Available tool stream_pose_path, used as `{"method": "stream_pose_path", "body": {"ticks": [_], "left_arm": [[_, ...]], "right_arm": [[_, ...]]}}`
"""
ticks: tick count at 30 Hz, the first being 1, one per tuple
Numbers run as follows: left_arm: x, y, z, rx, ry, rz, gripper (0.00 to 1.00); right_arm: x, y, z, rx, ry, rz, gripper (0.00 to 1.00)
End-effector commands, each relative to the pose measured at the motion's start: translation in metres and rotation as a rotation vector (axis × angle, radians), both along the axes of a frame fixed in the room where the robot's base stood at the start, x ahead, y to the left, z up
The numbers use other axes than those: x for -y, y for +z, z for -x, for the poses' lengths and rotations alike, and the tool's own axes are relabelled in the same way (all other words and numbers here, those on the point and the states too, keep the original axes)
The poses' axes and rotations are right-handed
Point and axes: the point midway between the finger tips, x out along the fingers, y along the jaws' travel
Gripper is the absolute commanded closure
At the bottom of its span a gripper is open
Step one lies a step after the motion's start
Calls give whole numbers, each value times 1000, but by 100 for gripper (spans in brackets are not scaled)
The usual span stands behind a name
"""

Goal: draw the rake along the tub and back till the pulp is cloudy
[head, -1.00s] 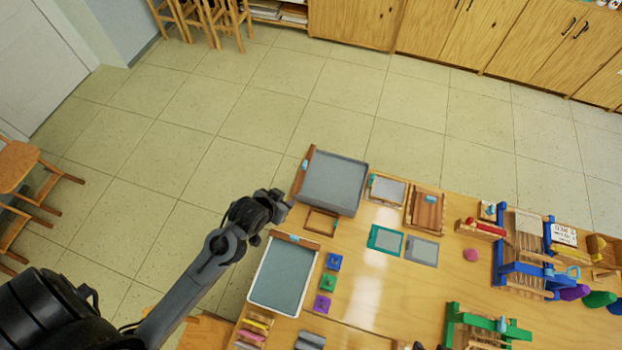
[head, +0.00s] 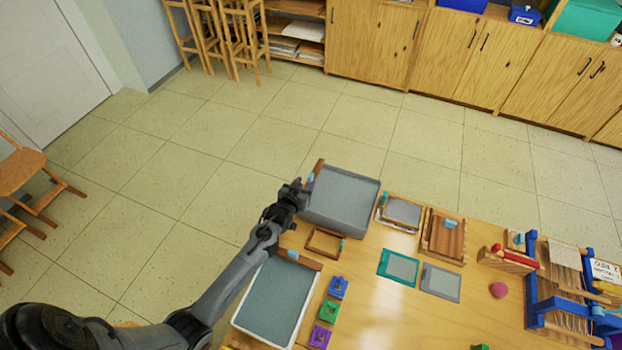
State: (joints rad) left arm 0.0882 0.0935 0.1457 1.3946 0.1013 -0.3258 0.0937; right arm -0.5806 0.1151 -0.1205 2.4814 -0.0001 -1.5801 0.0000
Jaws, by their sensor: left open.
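A grey tub (head: 342,200) with dull grey-blue contents stands at the table's back left corner. A wooden rake bar (head: 318,168) with a light-blue grip lies at its left end. A white-rimmed tub (head: 272,302) with grey-green contents stands nearer, with a similar wooden bar (head: 304,260) with a blue grip across its far end. My left gripper (head: 303,187) is open at the grey tub's left edge, by the rake's blue grip, and partly hides that bar. I cannot tell whether it touches the grip. My right gripper is out of view.
A small wooden frame (head: 324,242) lies between the tubs. Blue, green and purple blocks (head: 328,311) line the white-rimmed tub's right side. Framed screens (head: 398,267) and a wooden press (head: 444,238) stand to the right.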

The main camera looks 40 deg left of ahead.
Motion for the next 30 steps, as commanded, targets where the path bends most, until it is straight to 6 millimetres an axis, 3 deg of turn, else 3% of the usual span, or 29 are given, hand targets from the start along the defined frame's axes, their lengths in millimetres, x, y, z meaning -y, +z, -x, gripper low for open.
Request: {"method": "stream_pose_path", "body": {"ticks": [6, 13, 27, 30], "left_arm": [[-9, -15, -31, -2, 0, 1, 60], [-15, -23, -52, -1, 0, 0, 60], [-17, -26, -59, -1, 0, 0, 60], [-17, -26, -59, -2, 0, 1, 72]], "right_arm": [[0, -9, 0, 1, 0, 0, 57], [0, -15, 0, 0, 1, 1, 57], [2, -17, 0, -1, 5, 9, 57], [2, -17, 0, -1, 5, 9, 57]]}}
